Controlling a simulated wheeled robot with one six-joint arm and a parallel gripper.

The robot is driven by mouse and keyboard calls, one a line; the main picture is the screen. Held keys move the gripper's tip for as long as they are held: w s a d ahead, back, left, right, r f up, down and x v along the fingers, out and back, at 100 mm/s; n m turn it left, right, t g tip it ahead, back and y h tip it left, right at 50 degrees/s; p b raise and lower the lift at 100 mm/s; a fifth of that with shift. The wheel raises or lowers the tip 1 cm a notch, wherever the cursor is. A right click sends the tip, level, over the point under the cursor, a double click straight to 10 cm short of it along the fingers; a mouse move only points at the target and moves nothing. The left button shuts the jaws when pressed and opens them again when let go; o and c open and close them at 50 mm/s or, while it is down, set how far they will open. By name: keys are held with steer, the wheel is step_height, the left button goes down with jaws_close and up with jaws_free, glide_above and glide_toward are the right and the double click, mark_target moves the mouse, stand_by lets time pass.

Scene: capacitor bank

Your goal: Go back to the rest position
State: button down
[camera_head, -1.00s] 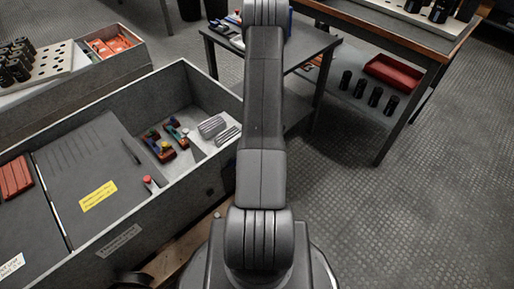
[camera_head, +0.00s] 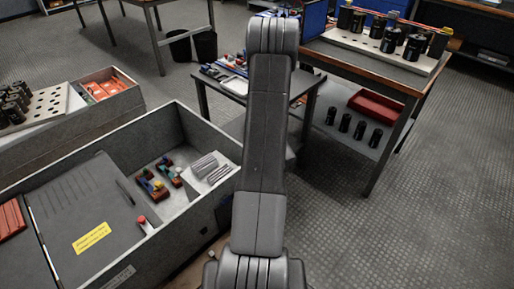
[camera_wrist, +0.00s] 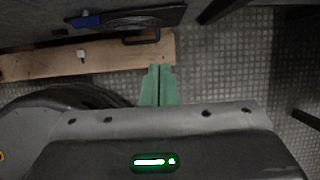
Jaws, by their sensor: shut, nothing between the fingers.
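My gripper (camera_wrist: 159,72) shows in the wrist view as two green fingers, closed together with nothing between them. They point over a wooden board (camera_wrist: 110,57) and the textured floor. My gripper is not visible in the head view, where my arm rises through the middle of the picture and hides what lies behind it.
A grey open crate (camera_head: 160,119) with coloured parts inside stands at the left. A small table (camera_head: 213,88) is behind my arm. A workbench (camera_head: 407,83) with black cylinders stands at the right, a red tray (camera_head: 376,106) on its lower shelf. Floor (camera_head: 440,200) at right is clear.

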steer(key=shift+f, duration=0.15)
steer(key=w+a+f+b, duration=0.3)
steer(key=w+a+f, duration=0.2)
steer(key=f, duration=0.4)
steer(key=shift+w+a, duration=0.25)
stand_by(0.4)
